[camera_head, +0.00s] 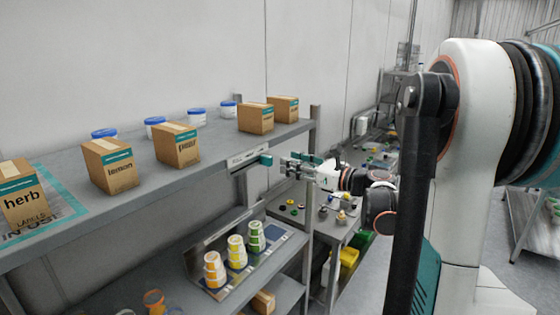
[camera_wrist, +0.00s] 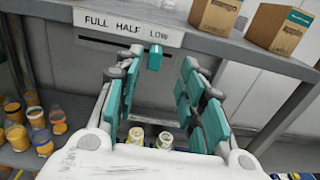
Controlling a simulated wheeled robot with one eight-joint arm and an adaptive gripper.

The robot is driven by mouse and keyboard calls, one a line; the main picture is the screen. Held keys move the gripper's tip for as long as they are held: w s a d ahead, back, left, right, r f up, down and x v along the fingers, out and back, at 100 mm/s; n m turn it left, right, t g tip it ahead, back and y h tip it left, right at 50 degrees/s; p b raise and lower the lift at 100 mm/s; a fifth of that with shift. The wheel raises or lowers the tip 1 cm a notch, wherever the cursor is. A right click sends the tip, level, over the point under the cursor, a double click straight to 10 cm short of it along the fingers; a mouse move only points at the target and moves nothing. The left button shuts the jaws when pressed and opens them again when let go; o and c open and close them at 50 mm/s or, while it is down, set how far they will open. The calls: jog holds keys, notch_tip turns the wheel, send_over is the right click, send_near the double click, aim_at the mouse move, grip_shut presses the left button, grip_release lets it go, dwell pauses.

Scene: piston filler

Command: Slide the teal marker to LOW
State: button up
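The teal marker (camera_wrist: 154,59) sits at the right part of a dark slot in a light label plate (camera_wrist: 110,24) reading FULL, HALF, LOW from left to right. It is just below the word LOW in the wrist view. In the head view the marker (camera_head: 266,159) sticks out from the shelf's front edge. My gripper (camera_wrist: 158,85) is open with teal pads on both sides. The marker shows between the pads, farther out, and they do not appear to touch it. In the head view my gripper (camera_head: 293,163) is just right of the marker, with a small gap.
The shelf (camera_head: 215,165) carries cardboard boxes, including a lemon box (camera_head: 110,165), and blue-lidded tubs (camera_head: 197,118). Below stands a tilted rack with stacked cups (camera_head: 236,250). A grey table (camera_head: 325,225) with small parts is beneath my gripper.

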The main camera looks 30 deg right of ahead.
jog(key=v, duration=0.2)
jog(key=shift+s+d, duration=0.1)
jog(key=shift+s, duration=0.15)
dwell(0.4)
